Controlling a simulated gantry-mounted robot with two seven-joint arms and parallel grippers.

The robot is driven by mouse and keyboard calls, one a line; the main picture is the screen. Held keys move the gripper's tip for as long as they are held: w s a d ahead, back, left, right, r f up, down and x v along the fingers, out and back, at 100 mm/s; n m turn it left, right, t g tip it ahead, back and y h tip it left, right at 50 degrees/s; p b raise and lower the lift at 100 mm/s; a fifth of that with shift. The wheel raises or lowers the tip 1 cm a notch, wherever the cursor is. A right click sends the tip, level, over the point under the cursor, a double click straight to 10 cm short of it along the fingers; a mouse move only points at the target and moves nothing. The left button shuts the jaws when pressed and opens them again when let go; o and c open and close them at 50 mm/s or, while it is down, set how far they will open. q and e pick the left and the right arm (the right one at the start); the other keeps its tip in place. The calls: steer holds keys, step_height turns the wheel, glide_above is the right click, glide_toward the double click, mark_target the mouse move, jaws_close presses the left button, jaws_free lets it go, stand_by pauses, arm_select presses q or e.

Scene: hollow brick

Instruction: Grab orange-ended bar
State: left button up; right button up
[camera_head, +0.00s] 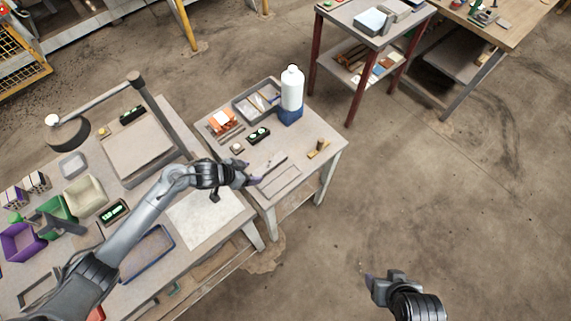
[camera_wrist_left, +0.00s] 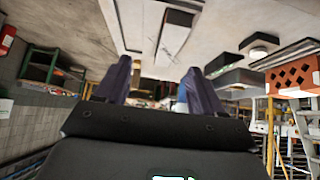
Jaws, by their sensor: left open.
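No bar with a clearly orange end can be made out. A thin dark bar (camera_head: 275,166) lies on the small table, just right of my left gripper. A short yellow-brown piece with a brown upright part (camera_head: 319,149) is near the table's right edge. My left gripper (camera_head: 248,178) is over the table's near left part; its purple fingers stand apart and empty in the left wrist view (camera_wrist_left: 160,82). A pale block (camera_wrist_left: 178,38) shows beyond the fingers there. My right gripper (camera_head: 372,282) is over bare floor at the lower right; its finger gap is not clear.
The orange hollow brick (camera_head: 222,122) also shows in the left wrist view (camera_wrist_left: 293,75). A grey tray (camera_head: 241,105) and a white bottle (camera_head: 291,88) on a blue base stand at the back. A flat rectangular outline (camera_head: 281,181) is at the front.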

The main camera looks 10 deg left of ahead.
mark_target(269, 164)
arm_select(q)
steer(key=w+f, duration=0.1)
steer(key=w, duration=0.1)
steer(key=w+d+f+b, duration=0.1)
steer(key=shift+w+d+f, duration=0.15)
steer(key=shift+w+f, duration=0.05)
steer(key=shift+w, duration=0.2)
steer(key=shift+b+x, duration=0.7)
steer(key=shift+x, duration=2.5)
steer(key=shift+w, duration=0.2)
arm_select(e)
step_height(269, 164, down, 3)
steer(key=shift+s, duration=0.15)
arm_select(q)
jaws_close()
